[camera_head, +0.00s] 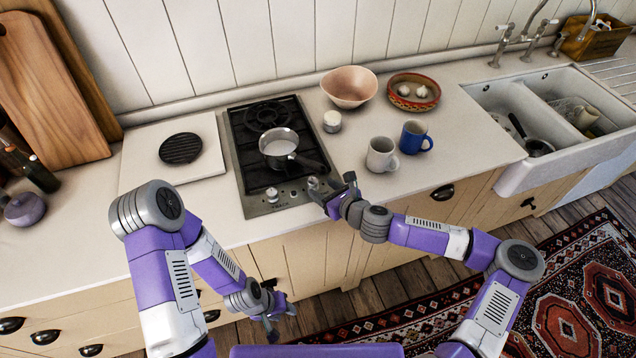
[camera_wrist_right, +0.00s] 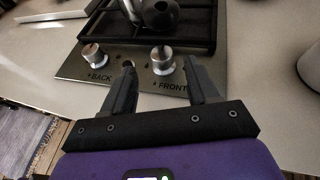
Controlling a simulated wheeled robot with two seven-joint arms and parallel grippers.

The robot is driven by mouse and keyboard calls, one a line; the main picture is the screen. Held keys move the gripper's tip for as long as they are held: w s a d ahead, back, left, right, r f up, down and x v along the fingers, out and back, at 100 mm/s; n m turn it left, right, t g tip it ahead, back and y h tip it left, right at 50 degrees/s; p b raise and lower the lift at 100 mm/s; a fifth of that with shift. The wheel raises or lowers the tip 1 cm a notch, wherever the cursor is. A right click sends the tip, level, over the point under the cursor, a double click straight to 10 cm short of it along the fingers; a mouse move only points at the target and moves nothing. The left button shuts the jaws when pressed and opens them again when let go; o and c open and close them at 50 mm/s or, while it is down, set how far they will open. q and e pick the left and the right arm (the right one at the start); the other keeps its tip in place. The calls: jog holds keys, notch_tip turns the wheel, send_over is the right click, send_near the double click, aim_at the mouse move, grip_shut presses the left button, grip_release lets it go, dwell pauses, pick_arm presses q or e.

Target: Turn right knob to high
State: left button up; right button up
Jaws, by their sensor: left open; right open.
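The two-burner hob (camera_head: 238,150) has two silver knobs on its front panel. The right knob (camera_wrist_right: 162,57) has the label FRONT below it in the right wrist view. The left knob (camera_wrist_right: 93,54) has the label BACK below it. My right gripper (camera_wrist_right: 159,68) is open, its fingertips just short of the right knob, which shows between them. I cannot tell if they touch it. In the head view my right gripper (camera_head: 330,190) is at the hob's front right corner, by the right knob (camera_head: 313,184). My left gripper (camera_head: 273,324) is open, low in front of the cabinets.
A saucepan (camera_head: 279,143) stands on the front burner, its dark handle reaching over toward the right knob. A white mug (camera_head: 381,155) and a blue mug (camera_head: 415,137) stand right of the hob. A small lidded jar (camera_head: 332,121) stands behind them.

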aim_at(316, 184)
jog(key=x, duration=0.3)
jog(key=shift+w+d+f, duration=0.1)
jog(key=shift+f, duration=0.1)
jog(key=shift+w+f, duration=0.1)
jog(key=shift+w, duration=0.15)
jog(key=shift+a, duration=0.25)
